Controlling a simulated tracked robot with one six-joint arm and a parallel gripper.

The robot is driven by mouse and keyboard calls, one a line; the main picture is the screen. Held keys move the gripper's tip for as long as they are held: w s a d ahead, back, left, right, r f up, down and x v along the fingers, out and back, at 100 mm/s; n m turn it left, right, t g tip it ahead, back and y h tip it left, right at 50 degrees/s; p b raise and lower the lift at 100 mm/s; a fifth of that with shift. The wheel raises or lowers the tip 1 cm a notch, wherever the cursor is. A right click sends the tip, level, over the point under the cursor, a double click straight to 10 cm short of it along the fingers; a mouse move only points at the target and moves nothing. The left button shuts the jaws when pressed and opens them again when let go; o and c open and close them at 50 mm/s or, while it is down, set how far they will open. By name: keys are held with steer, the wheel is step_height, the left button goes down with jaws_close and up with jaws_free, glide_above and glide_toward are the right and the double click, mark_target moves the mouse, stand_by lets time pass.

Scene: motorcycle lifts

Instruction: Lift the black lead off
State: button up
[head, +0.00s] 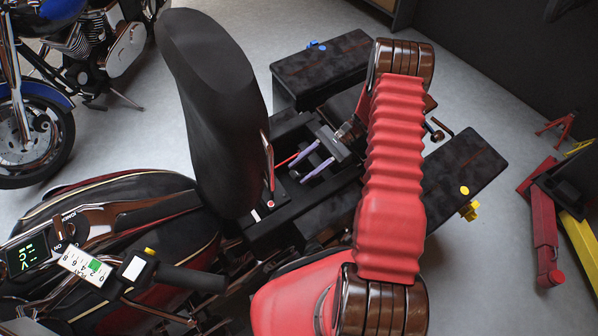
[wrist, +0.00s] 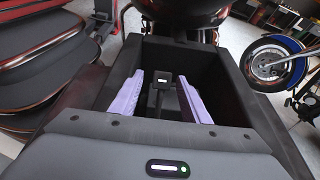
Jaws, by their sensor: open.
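My gripper (head: 298,174) reaches into the dark bay under the raised motorcycle seat, its two purple fingers apart. In the wrist view my gripper (wrist: 160,78) is open, with a finger on each side of a small black block with a pale mark (wrist: 162,80) on a dark stem. This block may be the black lead's end, but I cannot tell for certain. It stands between the fingers with gaps on both sides. In the head view the black lead cannot be told from the dark bay. A thin red strip (head: 284,161) shows beside the fingers.
The raised black seat (head: 215,105) stands left of the bay. Dark bay walls (wrist: 232,85) surround the fingers closely. Black side boxes (head: 322,68) (head: 463,177) flank the rear. A handlebar (head: 190,279) is nearer, and another motorcycle (head: 60,85) stands at the upper left.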

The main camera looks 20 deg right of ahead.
steer(key=v, duration=0.7)
steer(key=shift+c, duration=0.3)
